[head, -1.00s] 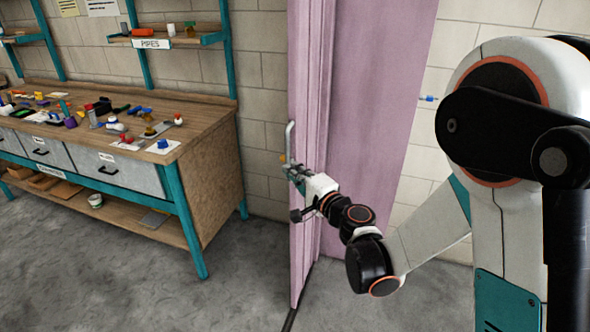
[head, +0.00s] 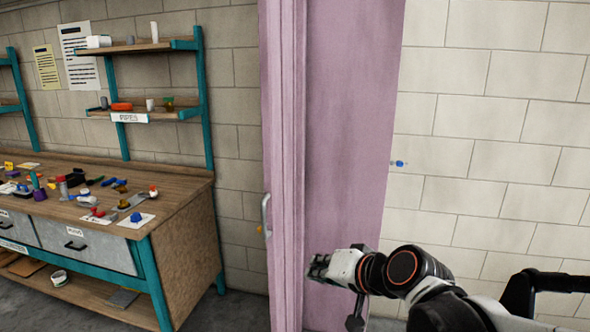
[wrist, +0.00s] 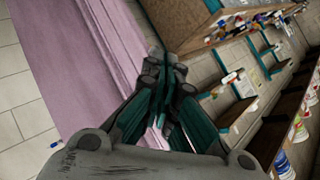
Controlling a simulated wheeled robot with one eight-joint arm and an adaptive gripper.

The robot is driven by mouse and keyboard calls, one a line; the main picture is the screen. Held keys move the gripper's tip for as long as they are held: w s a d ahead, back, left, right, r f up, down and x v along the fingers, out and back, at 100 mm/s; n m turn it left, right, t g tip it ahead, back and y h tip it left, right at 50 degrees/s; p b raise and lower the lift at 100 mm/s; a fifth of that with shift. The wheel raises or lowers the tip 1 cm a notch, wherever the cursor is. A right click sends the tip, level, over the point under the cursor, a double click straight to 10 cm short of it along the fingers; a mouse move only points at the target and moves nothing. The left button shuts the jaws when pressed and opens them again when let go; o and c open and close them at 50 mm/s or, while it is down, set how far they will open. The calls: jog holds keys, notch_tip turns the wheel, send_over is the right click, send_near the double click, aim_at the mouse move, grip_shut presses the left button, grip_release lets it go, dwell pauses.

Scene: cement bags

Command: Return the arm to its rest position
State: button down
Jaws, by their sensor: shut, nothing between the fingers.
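My gripper (head: 318,268) is at the lower middle of the head view, in front of the pink door (head: 345,130) and to the right of its handle (head: 266,214). It is apart from the handle. In the wrist view the fingers (wrist: 165,75) are drawn together with nothing between them, and the pink door (wrist: 85,60) fills the left side. My arm comes in from the lower right of the head view.
A wooden workbench (head: 180,200) with teal legs and several small parts stands at the left, with a shelf marked PIPES (head: 128,118) above it. A pale block wall (head: 480,130) is at the right. A small blue item (head: 399,163) is on that wall.

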jog(key=s+d+f+n+g+h, duration=0.2)
jog(key=s+d+f+h, duration=0.2)
jog(key=s+d, duration=1.1)
jog(key=s+h, duration=0.1)
jog(key=h, duration=0.1)
jog(key=shift+s+d+g+h, duration=0.15)
jog(key=shift+s+g+h, duration=0.15)
jog(key=shift+s+h, duration=0.1)
jog(key=shift+w, duration=0.1)
